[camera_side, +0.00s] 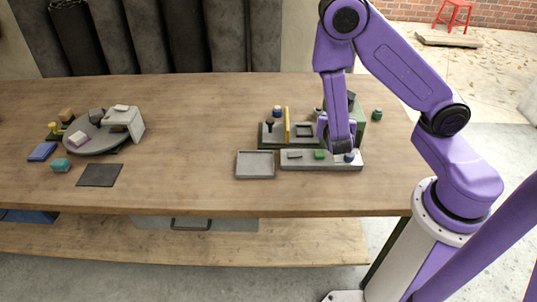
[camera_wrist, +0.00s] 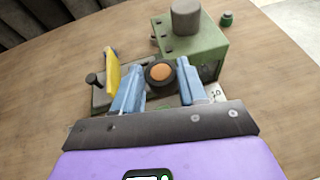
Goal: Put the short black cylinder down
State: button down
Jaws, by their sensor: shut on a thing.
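In the wrist view, the short black cylinder (camera_wrist: 160,74) shows a round orange end face inside a black rim. It sits between the two pale blue fingers of my gripper (camera_wrist: 158,82), which is shut on it. In the side view, my gripper (camera_side: 340,148) points down over the right end of a light grey strip (camera_side: 300,164) near the green block. The cylinder is hard to make out there, and I cannot tell whether its underside touches anything.
A green block (camera_side: 360,112) stands close behind my gripper, with a small green cylinder (camera_side: 376,114) to its right. A yellow upright bar (camera_side: 286,124) stands left of my gripper. An empty grey tray (camera_side: 255,174) lies front left. The middle of the table is clear.

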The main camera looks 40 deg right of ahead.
jog(key=w+a+f, duration=0.1)
jog(key=a, duration=1.2)
send_over(254, 170)
jog(key=s, duration=0.1)
notch_tip(254, 170, down, 9)
jog(key=shift+d, duration=0.15)
jog(key=shift+w+f, duration=0.5)
jog(key=shift+f, duration=1.65)
jog(key=shift+f, duration=0.1)
jog(key=c, duration=0.6)
grip_release()
